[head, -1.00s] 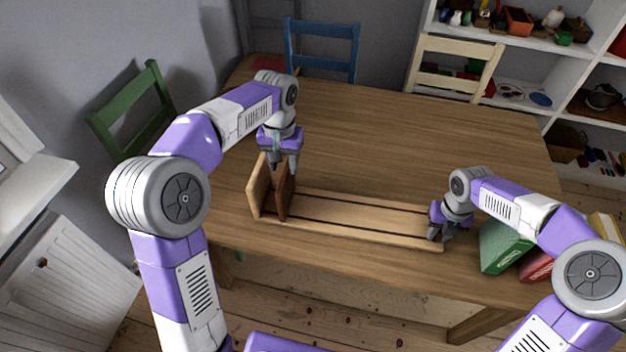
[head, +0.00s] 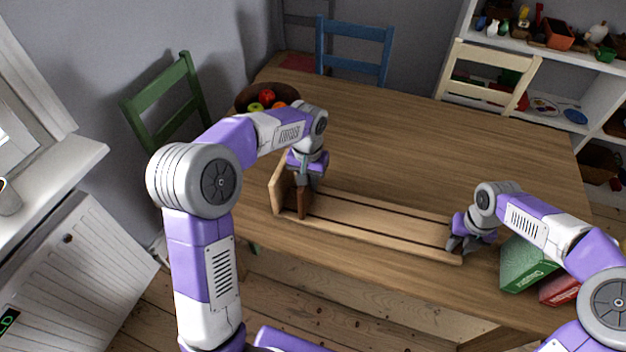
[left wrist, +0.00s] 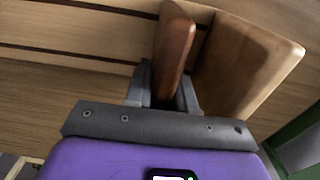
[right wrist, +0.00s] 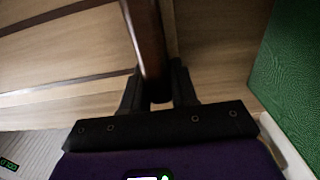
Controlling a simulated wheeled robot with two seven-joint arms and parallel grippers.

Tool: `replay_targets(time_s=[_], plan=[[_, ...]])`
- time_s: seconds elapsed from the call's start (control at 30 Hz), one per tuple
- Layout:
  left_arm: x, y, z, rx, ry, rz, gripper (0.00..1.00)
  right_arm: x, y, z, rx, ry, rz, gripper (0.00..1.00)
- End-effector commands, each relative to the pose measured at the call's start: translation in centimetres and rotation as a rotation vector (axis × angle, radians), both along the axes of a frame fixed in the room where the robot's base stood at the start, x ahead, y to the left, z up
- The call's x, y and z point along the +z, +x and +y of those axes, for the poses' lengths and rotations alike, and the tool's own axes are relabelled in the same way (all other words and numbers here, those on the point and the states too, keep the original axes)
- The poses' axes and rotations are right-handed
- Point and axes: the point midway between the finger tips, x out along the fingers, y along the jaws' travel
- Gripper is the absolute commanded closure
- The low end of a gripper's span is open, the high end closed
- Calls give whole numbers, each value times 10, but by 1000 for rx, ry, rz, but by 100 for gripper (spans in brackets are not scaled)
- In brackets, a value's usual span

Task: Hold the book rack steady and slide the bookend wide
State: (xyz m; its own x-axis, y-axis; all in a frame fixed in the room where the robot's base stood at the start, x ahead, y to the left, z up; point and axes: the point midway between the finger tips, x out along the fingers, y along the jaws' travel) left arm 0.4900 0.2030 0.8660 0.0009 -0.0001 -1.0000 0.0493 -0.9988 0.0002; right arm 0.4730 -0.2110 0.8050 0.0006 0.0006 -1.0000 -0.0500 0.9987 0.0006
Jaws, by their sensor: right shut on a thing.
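The wooden book rack (head: 385,226) lies along the table's near side, with two dark grooves along its base. Its tall fixed end board (head: 279,186) stands at the left, and it also shows in the left wrist view (left wrist: 245,65). The darker brown bookend (head: 304,204) stands upright close to that board. My left gripper (head: 308,183) is over the bookend, with its fingers open on either side of the bookend's edge (left wrist: 175,50). My right gripper (head: 463,246) is shut on the rack's right end, a dark brown edge (right wrist: 148,40) between its fingers.
A green book (head: 524,266) and a red book (head: 558,290) are just right of the rack, close to my right gripper. A fruit bowl (head: 254,96) stands at the table's far left. The table (head: 420,140) behind the rack is clear. Chairs and shelves stand beyond.

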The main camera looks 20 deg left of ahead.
Motion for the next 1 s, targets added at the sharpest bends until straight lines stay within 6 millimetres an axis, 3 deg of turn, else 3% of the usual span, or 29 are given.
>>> replay_targets(time_s=[0.03, 0.1, 0.37, 0.47, 0.8, 1.0], plan=[[0, 0, 0, 0, 0, 0, 91, -2, -1, 1, 1, 1, 5, 100], [0, 0, 0, 0, 0, 0, 100, -2, -1, 1, 1, 1, 5, 100], [0, 0, -1, 0, -1, 0, 100, -2, -1, 1, 1, 1, 5, 100], [0, 1, -11, -3, -1, 0, 100, -2, -1, 1, 1, 1, 5, 100], [0, 5, -107, -10, -4, 0, 100, -1, -1, 2, 3, 3, 5, 100], [0, 7, -143, -5, -5, 0, 100, -1, -1, 2, 4, 3, 5, 100]])
